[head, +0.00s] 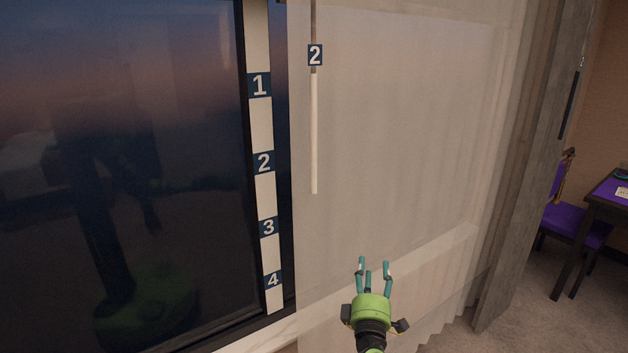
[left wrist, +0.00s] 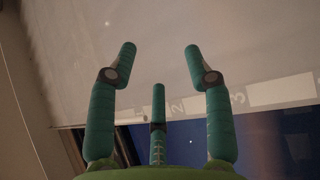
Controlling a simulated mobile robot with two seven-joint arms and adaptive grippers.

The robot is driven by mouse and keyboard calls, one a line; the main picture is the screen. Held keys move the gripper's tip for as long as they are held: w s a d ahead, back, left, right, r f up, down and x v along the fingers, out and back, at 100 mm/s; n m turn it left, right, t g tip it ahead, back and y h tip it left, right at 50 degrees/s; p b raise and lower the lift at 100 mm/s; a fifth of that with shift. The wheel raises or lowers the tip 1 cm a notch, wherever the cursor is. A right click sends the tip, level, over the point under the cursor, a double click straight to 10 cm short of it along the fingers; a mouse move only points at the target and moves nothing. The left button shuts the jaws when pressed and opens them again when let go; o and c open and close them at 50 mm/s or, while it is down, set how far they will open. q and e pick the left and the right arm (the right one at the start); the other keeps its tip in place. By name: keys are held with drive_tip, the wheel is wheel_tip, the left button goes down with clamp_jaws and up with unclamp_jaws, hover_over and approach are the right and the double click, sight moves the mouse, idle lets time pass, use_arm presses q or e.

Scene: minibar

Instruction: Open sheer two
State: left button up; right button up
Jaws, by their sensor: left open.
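The sheer (head: 410,120) is a pale, translucent curtain hanging at the right of the dark window. My left gripper (head: 373,264) is open and empty, in front of the sheer's lower part, below and to the right of the wand's lower end. In the left wrist view the open fingers (left wrist: 160,62) point toward the pale sheer (left wrist: 240,40). My right gripper is not in view.
A white strip (head: 262,125) numbered 1 to 4 runs down the window's edge. The dark window (head: 120,130) reflects my body. A grey drape (head: 525,150) hangs at the right. A purple chair (head: 575,222) and desk (head: 608,192) stand beyond it on open carpet.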

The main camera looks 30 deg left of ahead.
use_arm(q)
drive_tip(key=s+a+r+n+g+y+p, duration=0.1)
drive_tip(key=a+r+n+g+y, duration=0.25)
drive_tip(key=r+n, duration=0.6)
drive_tip(key=s+a+r+n+g+y+p, duration=0.1)
drive_tip(key=a+r+n+g+y, duration=0.15)
drive_tip(key=r+n+y, duration=0.65)
drive_tip(key=n+g+h+p, duration=0.1)
drive_tip(key=n+g+h, duration=0.2)
drive_tip(key=n+h, duration=0.4)
approach(312, 120)
drive_tip(key=x, duration=0.4)
drive_tip(key=shift+n+y, duration=0.35)
drive_tip(key=shift+n, duration=0.1)
drive_tip(key=p+x, duration=0.3)
drive_tip(key=x, duration=0.3)
drive_tip(key=shift+w, duration=0.1)
drive_tip(key=shift+w+a+f+p, duration=0.15)
drive_tip(key=shift+w+a+p, duration=0.05)
drive_tip(key=shift+a+p, duration=0.15)
drive_tip(key=shift+d, duration=0.1)
clamp_jaws()
